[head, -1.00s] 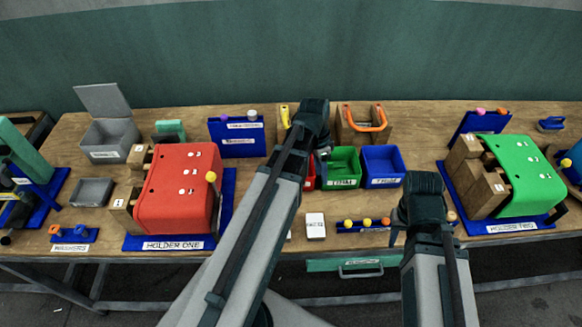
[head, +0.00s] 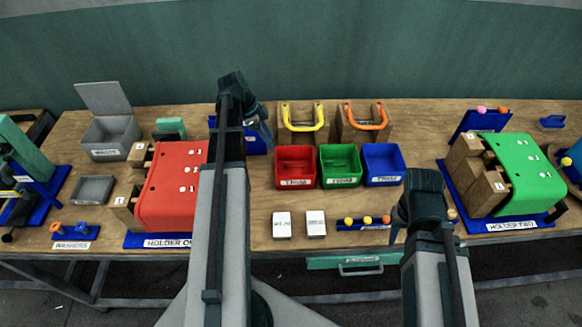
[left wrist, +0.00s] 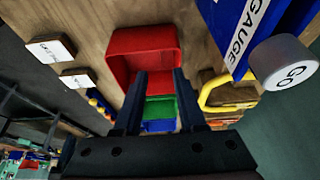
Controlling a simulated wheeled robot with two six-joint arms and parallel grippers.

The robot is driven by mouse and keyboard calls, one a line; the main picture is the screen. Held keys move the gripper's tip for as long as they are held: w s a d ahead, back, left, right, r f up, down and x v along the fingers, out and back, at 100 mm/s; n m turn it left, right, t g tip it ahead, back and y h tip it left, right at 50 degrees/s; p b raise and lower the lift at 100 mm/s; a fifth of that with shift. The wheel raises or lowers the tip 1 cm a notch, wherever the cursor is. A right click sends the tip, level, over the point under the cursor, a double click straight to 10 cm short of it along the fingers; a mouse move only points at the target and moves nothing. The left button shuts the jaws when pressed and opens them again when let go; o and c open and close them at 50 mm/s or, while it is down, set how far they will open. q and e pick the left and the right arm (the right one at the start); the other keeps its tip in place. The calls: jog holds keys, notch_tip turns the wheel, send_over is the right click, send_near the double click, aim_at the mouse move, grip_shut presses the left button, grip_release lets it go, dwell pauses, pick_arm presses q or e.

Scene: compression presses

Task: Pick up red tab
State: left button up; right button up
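I cannot pick out a red tab in either view. A red bin (head: 296,180) stands at the left end of a row with a green bin (head: 340,179) and a blue bin (head: 383,178); no contents are clear in them. My left gripper (head: 262,130) is above the bench, left of and behind the red bin. In the left wrist view its two fingers (left wrist: 158,75) are apart with nothing between them, and the red bin (left wrist: 145,42) shows past them. My right gripper (head: 397,226) is low by the front edge, mostly hidden by its own arm.
A blue gauge stand (left wrist: 246,25) with a grey GO knob (left wrist: 284,62) is close to my left gripper. The red press (head: 170,190) is left, the green press (head: 527,172) right. Yellow (head: 303,116) and orange handles (head: 365,117) stand behind the bins. Two white labelled blocks (head: 282,225) lie in front.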

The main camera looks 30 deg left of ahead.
pick_arm(q)
jog(key=b+x, duration=1.1)
jog(key=x, duration=0.2)
jog(key=shift+f+b, duration=0.15)
jog(key=shift+b, duration=0.15)
jog(key=shift+c, duration=0.3)
grip_shut()
